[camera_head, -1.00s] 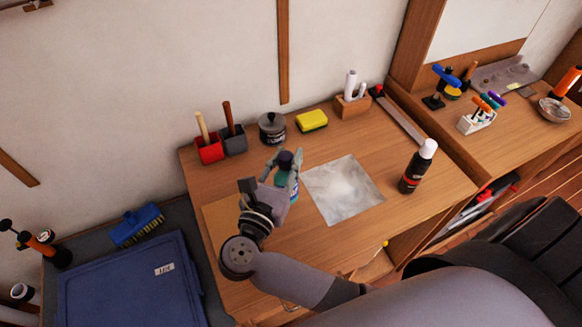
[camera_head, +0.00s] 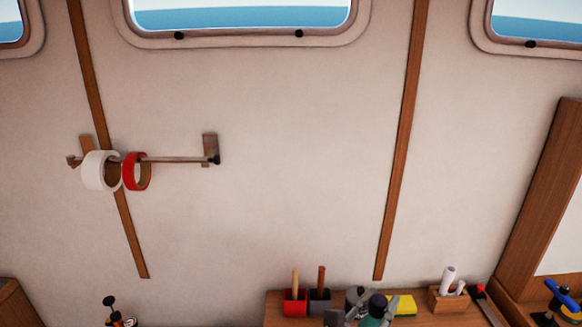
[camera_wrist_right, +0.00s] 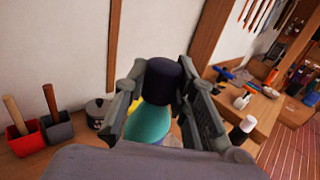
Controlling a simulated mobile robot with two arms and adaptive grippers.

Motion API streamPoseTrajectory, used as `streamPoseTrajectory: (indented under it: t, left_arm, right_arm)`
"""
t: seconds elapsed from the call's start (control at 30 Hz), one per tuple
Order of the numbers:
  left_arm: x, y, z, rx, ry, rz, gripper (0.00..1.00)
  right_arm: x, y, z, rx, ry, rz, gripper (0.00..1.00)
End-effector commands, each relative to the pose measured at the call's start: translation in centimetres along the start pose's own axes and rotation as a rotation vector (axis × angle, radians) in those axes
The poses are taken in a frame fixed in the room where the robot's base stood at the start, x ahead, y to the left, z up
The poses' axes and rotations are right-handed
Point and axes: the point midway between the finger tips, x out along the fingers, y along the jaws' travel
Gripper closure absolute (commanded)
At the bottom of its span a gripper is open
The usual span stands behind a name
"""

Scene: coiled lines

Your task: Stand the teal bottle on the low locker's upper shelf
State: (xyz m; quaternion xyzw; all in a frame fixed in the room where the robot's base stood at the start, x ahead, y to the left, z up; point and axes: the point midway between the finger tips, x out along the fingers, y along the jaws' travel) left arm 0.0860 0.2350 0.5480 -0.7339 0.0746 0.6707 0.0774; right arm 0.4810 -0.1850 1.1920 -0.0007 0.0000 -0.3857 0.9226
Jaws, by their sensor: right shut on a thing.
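The teal bottle (camera_wrist_right: 148,122) with a dark cap (camera_wrist_right: 163,75) stands out between the fingers of my right gripper (camera_wrist_right: 160,92) in the right wrist view. The gripper is shut on it. In the head view the right gripper (camera_head: 367,312) and the teal bottle (camera_head: 374,320) show only at the bottom edge, in front of the counter's back items. The bottle's lower part is hidden. The low locker and its upper shelf cannot be made out in the current views. My left gripper is not in view.
A red cup (camera_head: 295,303) and a grey cup (camera_head: 319,302) with handles, a yellow sponge (camera_head: 403,304) and a wooden block holder (camera_head: 448,298) stand along the counter's back. A wall rail (camera_head: 180,159) carries two tape rolls. A white-capped bottle (camera_wrist_right: 243,130) stands at the right.

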Motion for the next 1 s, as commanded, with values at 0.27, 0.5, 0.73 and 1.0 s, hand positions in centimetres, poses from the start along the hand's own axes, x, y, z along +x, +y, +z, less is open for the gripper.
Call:
streamPoseTrajectory:
  t: [0.27,0.5,0.73,1.0]
  left_arm:
    - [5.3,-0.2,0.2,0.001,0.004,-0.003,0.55]
    - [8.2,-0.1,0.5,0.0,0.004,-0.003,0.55]
    - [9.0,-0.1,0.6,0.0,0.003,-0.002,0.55]
    - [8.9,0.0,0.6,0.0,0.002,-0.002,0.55]
  right_arm:
    - [-0.3,-5.2,-9.4,-0.012,0.0,0.314,1.0]
    - [-4.2,-7.1,-13.4,-0.009,0.002,0.642,1.0]
    - [-6.6,-7.5,-14.2,0.001,0.001,0.784,1.0]
    - [-6.8,-7.4,-14.1,0.003,0.0,0.791,1.0]
